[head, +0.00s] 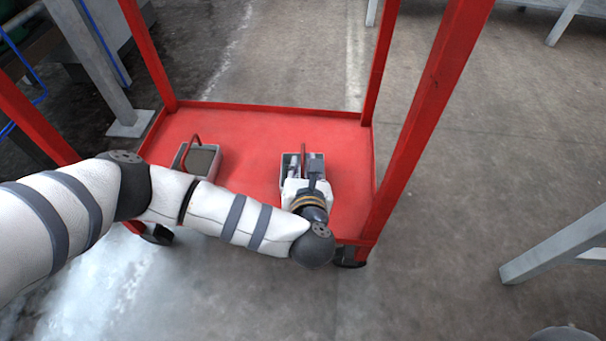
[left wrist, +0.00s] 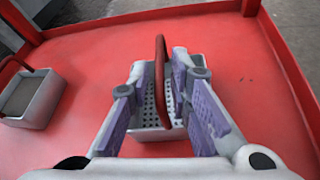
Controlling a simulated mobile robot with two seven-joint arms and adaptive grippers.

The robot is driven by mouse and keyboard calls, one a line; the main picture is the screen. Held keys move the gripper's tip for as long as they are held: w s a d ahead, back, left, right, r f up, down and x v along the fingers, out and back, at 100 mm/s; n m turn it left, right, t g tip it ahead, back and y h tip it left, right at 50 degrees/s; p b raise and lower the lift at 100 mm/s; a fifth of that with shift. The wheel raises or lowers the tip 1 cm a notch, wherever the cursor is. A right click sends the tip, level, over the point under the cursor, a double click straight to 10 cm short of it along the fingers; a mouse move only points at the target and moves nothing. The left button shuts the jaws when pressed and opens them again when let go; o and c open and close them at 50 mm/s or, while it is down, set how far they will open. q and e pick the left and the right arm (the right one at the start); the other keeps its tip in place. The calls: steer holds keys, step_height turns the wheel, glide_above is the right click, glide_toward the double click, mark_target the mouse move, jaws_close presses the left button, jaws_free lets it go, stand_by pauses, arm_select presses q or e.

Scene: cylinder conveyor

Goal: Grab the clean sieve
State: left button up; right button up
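A grey perforated sieve with a red handle (left wrist: 161,85) sits on the red cart shelf in the left wrist view; its inside looks empty, with holes in the walls. In the head view the sieve (head: 286,162) is partly hidden by my left gripper (head: 304,168). The left gripper (left wrist: 163,75) is open, with one purple-padded finger on each side of the handle and gaps on both sides. A second sieve (left wrist: 47,100) with a brownish-grey inside stands to the left; it also shows in the head view (head: 213,165). My right gripper is out of view.
The red shelf (head: 250,125) has a low raised rim and red corner posts (head: 425,120) rising around it. My left arm reaches across the front of the cart. Free shelf room lies between the sieves and behind them. A grey metal beam (head: 560,245) stands at the right.

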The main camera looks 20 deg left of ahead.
arm_select(q)
jaws_close()
